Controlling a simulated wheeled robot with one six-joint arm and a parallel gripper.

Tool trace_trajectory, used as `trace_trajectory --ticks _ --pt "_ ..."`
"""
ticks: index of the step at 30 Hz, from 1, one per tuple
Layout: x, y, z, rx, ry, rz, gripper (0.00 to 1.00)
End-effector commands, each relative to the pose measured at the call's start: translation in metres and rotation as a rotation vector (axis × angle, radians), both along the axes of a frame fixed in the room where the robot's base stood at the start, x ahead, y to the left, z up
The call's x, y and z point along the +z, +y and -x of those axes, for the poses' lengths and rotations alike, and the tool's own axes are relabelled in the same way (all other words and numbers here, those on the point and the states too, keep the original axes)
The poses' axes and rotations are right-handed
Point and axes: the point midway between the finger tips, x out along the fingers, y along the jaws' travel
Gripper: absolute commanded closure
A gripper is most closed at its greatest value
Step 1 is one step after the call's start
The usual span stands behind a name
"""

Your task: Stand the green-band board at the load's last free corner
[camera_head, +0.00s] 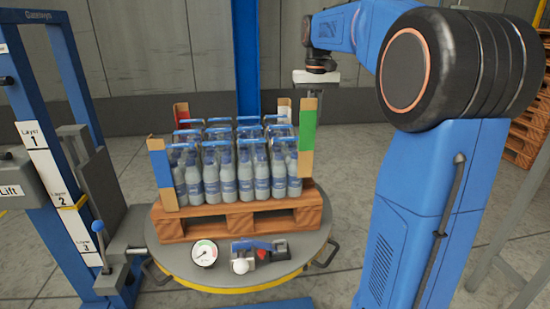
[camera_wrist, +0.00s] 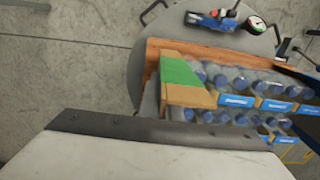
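The green-band board (camera_head: 308,130) is a cardboard-brown angle with a green band. It is upright at the near right corner of the bottle load (camera_head: 240,170), with its lower end seeming slightly above the pallet (camera_head: 200,224). My gripper (camera_head: 309,91) is at its top and appears shut on it; the finger contact is small and partly hidden. In the wrist view the board (camera_wrist: 183,74) extends from behind my gripper's dark-edged plate, beside the bottles. A blue-band board (camera_head: 161,172) stands at the near left corner, a red-band board (camera_head: 181,114) at the far left, and a white-band board (camera_head: 284,108) at the far right.
The pallet rests on a round grey turntable (camera_head: 173,257) carrying a gauge (camera_head: 204,253) and a blue-handled tool (camera_head: 258,246). A blue lift frame (camera_head: 50,130) with layer labels stands at left. Stacked wooden pallets (camera_head: 528,130) are at far right. Floor behind the load is clear.

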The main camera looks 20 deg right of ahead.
Motion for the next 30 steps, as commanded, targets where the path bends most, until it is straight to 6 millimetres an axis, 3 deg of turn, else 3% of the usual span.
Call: trace_trajectory --ticks 9,17,24,30 --pt "-0.050 0.000 0.000 0.000 0.003 -0.001 1.00" --pt "-0.068 0.000 0.000 0.000 0.003 -0.001 1.00" --pt "-0.095 0.000 0.000 0.000 0.002 -0.001 1.00" --pt "-0.097 0.000 0.000 0.000 0.001 0.000 1.00"
